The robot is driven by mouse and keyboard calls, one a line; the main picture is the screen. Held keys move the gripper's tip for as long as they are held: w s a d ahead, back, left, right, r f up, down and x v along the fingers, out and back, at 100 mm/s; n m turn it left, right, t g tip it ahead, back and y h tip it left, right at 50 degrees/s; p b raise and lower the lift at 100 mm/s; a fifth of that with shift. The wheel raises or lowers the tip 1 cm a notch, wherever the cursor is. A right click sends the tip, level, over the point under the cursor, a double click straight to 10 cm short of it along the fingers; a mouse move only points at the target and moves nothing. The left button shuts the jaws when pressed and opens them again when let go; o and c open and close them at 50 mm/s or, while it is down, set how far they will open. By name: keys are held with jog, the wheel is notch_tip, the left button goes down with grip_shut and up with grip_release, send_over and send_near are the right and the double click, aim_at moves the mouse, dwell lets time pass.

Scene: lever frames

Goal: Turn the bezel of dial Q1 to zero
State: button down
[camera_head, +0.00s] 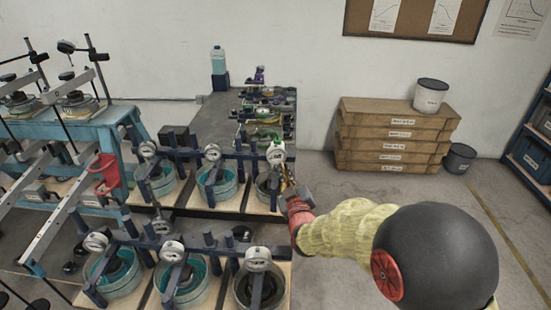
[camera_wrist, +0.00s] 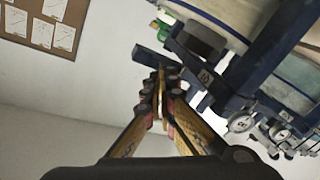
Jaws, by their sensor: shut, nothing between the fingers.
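Several round white-faced dials stand on dark blue frames over round pans. The back row has a left dial (camera_head: 148,149), a middle dial (camera_head: 213,153) and a right dial (camera_head: 276,153). The front row has a left dial (camera_head: 96,242), a middle dial (camera_head: 172,251) and a right dial (camera_head: 258,258). I cannot read which one is Q1. My gripper (camera_head: 284,170) is just below and right of the back right dial; I cannot tell whether it touches it. In the wrist view, my gripper (camera_wrist: 160,78) has its fingers together and empty, with small dials (camera_wrist: 241,123) at right.
A blue bench (camera_head: 75,125) with levers stands at left. A dark table (camera_head: 220,105) with a bottle (camera_head: 218,60) is behind. Wooden boxes (camera_head: 385,150) with a white bucket (camera_head: 430,95) stand at back right. Floor right of the frames is clear apart from my arm.

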jog(key=shift+w+r, duration=0.2)
jog(key=shift+r, duration=0.5)
jog(key=shift+a+b, duration=0.1)
jog(key=shift+b, duration=0.65)
jog(key=shift+a+f+b, duration=0.1)
jog(key=shift+a+b, duration=0.05)
jog(key=shift+b, duration=0.9)
jog(key=shift+a+f+b, duration=0.2)
jog(key=shift+b, duration=0.45)
jog(key=shift+f+b, duration=0.35)
jog(key=shift+f, duration=0.1)
jog(key=shift+d+f+b, duration=0.2)
jog(key=shift+f+b, duration=0.25)
jog(key=shift+b, duration=0.15)
jog(key=shift+s, duration=0.1)
